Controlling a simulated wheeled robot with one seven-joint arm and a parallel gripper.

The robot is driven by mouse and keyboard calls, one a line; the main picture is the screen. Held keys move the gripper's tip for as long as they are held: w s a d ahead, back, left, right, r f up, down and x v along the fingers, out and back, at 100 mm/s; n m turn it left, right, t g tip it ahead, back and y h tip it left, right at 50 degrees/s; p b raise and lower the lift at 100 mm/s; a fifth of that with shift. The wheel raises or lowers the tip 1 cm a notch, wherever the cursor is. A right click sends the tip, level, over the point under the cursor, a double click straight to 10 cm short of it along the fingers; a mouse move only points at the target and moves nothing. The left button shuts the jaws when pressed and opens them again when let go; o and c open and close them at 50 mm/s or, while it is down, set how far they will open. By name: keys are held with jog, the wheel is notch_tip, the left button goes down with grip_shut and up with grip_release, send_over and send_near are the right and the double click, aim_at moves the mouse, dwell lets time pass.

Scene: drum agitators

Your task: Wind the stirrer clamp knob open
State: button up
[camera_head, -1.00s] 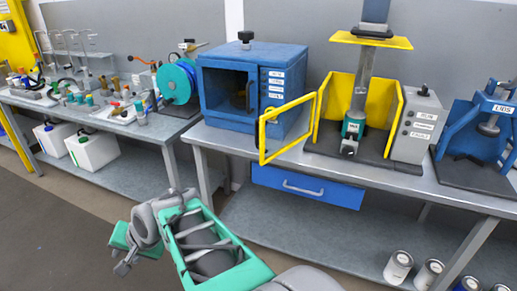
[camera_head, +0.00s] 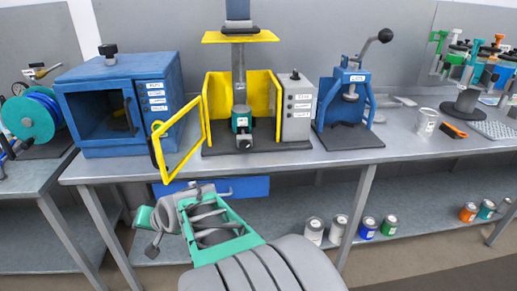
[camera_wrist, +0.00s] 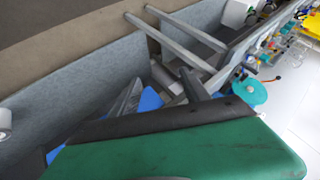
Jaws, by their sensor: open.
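I cannot pick out the stirrer clamp knob with certainty. At the far right of the head view, a group of clamp-like fittings (camera_head: 478,66) in green, orange and blue stands above a dark round base; its details are too small to tell. My gripper (camera_head: 149,230) is low at the left in the head view, in front of the bench and below its top, far from those fittings. It is open and touches nothing that I can see. In the wrist view, a large green part of mine fills the bottom, and no knob shows.
The grey bench (camera_head: 290,162) runs across the view. On it stand a blue oven-like box (camera_head: 70,92), a machine with an open yellow guard door (camera_head: 178,140), a blue lever press (camera_head: 345,105) and a can (camera_head: 426,122). Paint cans (camera_head: 340,229) stand on the lower shelf.

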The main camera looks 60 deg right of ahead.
jog(key=shift+o, duration=0.6)
jog(key=w+d+n+t+h, duration=0.1)
jog(key=w+d+h, duration=0.1)
jog(key=d, duration=0.7)
jog(key=shift+w+d+n+h, duration=0.25)
jog(key=shift+w+n+h, duration=0.05)
jog(key=shift+h, duration=0.1)
jog(key=d+h, duration=0.1)
jog(key=d, duration=0.3)
jog(key=d+n+t+h, duration=0.1)
jog(key=d+h, duration=0.1)
jog(key=d, duration=0.3)
jog(key=shift+d+r+p, duration=0.1)
jog(key=shift+d+p, duration=0.05)
jog(key=shift+p, duration=0.2)
jog(key=s+d+h, duration=0.1)
jog(key=d, duration=0.2)
jog(key=d+h, duration=0.1)
jog(key=d, duration=0.2)
jog(key=s+d+r+t+h, duration=0.1)
jog(key=d, duration=0.1)
jog(key=shift+s+d, duration=0.3)
jog(key=shift+d, duration=0.1)
jog(key=m+h, duration=0.2)
jog(key=h, duration=0.3)
send_near(246, 148)
jog(key=x, duration=0.2)
jog(key=p+x, duration=0.1)
jog(key=x, duration=0.6)
jog(key=shift+w+r, duration=0.1)
